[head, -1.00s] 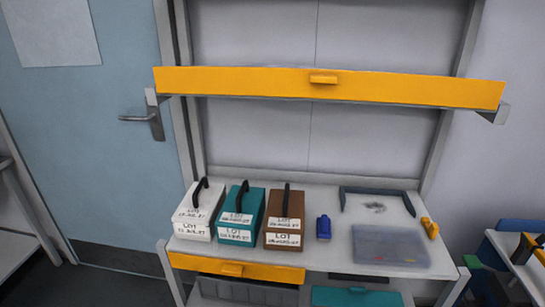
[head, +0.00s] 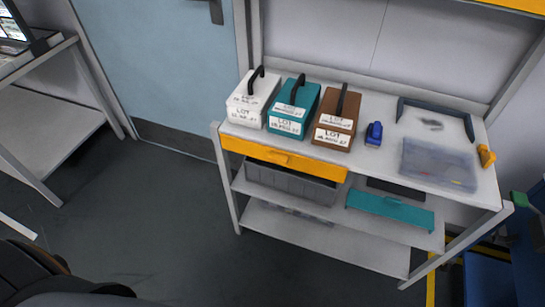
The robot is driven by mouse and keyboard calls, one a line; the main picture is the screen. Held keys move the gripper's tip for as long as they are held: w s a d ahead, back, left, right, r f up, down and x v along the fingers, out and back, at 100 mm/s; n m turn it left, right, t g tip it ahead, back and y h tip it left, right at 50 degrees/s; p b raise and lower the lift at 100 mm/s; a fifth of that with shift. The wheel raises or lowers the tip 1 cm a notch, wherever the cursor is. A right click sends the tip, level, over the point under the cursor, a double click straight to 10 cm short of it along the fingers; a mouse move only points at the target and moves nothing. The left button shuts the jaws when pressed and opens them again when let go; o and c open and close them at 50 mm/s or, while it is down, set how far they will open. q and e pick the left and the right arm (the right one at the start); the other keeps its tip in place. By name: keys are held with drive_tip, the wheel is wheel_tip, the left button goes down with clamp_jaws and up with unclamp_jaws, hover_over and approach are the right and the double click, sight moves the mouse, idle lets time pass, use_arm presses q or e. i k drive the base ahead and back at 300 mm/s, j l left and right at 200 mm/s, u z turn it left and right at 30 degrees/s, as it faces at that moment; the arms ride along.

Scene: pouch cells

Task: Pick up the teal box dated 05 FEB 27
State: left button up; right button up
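A teal box (head: 294,106) with a black handle and white LOT labels stands upright on the bench top (head: 387,161). Its date is too small to read surely. A white box (head: 252,98) stands to its left and a brown box (head: 337,115) to its right, both with black handles and LOT labels. A flat teal lid or panel (head: 390,208) lies on the shelf below. Neither gripper can be made out in the head view; a dark part of my own body shows at the bottom left.
A blue object (head: 374,133), a clear flat container (head: 438,163) and a yellow item (head: 486,156) lie on the bench top's right. A grey bin (head: 292,182) sits beneath the yellow edge. Another table stands at left. The floor (head: 150,210) in front is clear.

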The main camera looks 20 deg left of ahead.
sight(291, 115)
drive_tip(key=j+u, duration=0.1)
drive_tip(key=j, duration=0.3)
drive_tip(key=i+j, duration=0.15)
drive_tip(key=j, duration=0.25)
drive_tip(key=i+j+u, duration=0.15)
drive_tip(key=j, duration=0.65)
drive_tip(key=i+j+u, duration=0.15)
drive_tip(key=j, duration=0.25)
